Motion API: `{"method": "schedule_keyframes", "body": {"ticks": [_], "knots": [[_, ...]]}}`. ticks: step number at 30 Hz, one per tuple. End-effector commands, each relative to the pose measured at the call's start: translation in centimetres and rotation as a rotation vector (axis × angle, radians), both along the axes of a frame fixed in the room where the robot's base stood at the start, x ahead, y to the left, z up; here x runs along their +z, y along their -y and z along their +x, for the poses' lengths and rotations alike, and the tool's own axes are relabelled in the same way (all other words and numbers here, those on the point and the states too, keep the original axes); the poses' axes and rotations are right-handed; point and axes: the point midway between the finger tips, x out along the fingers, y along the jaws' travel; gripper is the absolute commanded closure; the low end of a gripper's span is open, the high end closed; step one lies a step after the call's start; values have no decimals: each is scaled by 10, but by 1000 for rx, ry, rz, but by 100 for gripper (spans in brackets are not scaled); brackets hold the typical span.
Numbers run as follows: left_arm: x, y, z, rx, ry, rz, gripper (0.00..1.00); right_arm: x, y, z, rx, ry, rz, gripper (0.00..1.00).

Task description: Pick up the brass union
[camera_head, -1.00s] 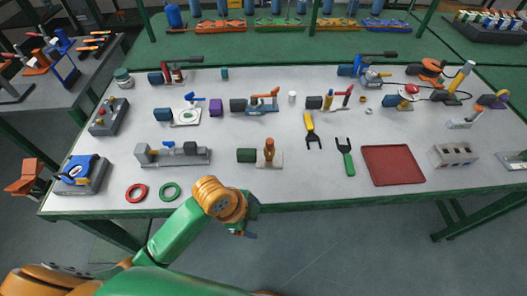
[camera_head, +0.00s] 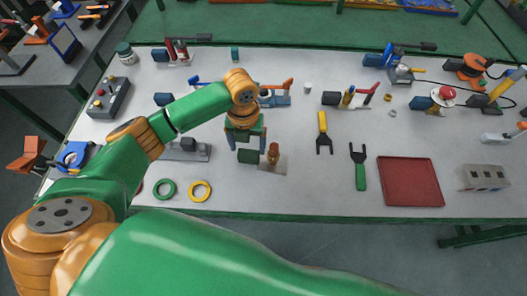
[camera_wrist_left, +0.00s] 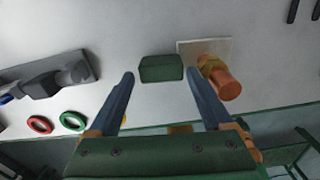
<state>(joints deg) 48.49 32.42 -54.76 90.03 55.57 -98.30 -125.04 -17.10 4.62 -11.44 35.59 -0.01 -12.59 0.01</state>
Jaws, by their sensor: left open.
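An upright copper-orange fitting (camera_head: 273,153) with a brass-coloured collar stands on a pale plate (camera_head: 275,165). In the wrist view the collar (camera_wrist_left: 208,64) shows at the base of the copper stub (camera_wrist_left: 222,83), just right of the right finger's tip. A dark green block (camera_head: 249,156) sits left of it, and in the wrist view the block (camera_wrist_left: 160,68) lies between the fingertips, beyond them. My left gripper (camera_head: 248,146) is open and empty above the block. A small brass ring (camera_head: 388,98) lies farther right; which brass piece is the union I cannot tell.
A yellow-handled fork tool (camera_head: 323,133), a green-handled one (camera_head: 359,167) and a red tray (camera_head: 409,182) lie to the right. Green (camera_head: 164,189) and yellow (camera_head: 200,191) rings lie near the front edge. Fixtures line the back. Bare table shows between the rings and the plate.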

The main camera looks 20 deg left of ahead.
Motion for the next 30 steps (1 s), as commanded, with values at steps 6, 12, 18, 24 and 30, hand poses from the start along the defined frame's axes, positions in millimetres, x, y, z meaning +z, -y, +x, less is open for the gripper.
{"method": "schedule_keyframes", "body": {"ticks": [6, 12, 18, 24, 30], "knots": [[-35, 2, -2, 1, -1, -1, 16, 6, -2, -2, -1, -5, 2, 36], [-37, 2, -2, 0, 2, -1, 16, 5, -2, -2, -1, -5, 2, 36], [-37, 2, -1, 1, 2, -1, 65, 5, -2, -2, -1, -4, 2, 36], [-37, 2, -1, 1, 3, -1, 100, 5, -2, -2, 0, -4, 2, 36], [-36, 2, -1, 1, 4, -2, 100, 6, -1, -2, 0, -3, 1, 36]]}}
